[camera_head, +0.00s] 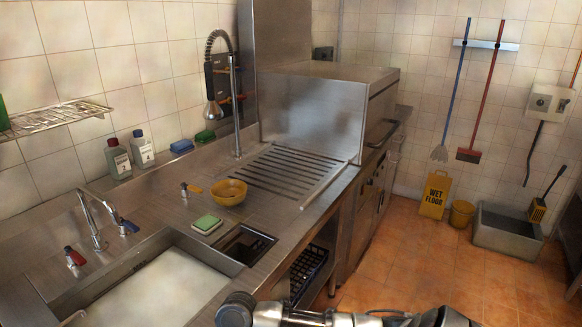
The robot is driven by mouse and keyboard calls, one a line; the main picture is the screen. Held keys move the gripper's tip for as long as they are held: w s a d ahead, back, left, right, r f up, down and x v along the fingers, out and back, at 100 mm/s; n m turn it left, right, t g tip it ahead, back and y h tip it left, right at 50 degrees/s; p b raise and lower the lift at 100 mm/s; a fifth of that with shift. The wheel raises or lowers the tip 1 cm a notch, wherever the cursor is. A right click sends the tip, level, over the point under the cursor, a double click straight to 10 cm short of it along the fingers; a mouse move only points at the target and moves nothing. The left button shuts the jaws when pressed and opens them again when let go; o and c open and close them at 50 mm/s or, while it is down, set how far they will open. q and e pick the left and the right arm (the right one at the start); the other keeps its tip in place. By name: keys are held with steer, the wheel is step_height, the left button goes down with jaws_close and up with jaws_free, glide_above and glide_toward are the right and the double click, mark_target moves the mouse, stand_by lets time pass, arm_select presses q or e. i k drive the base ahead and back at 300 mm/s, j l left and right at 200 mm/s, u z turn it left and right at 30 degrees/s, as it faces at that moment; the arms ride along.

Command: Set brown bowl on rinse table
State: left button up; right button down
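A brownish-yellow bowl (229,192) sits upright on the steel rinse table (160,205), at the front left corner of the ribbed drain area. It looks empty. No gripper is near or touching it. Part of one of my arms shows along the bottom edge, right of the sink, but I see no gripper fingers on it. Neither gripper is in view.
A sink (205,262) with whitish water lies front left, with a tap (97,222) behind it. A green sponge (206,224) lies beside a square opening (248,246). A tall spray tap (235,105) rises behind the bowl. The ribbed drainboard (291,172) is clear.

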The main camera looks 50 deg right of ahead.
mark_target(289, 173)
steer(key=l, duration=1.25)
steer(key=i+l, duration=0.1)
steer(key=l, duration=1.15)
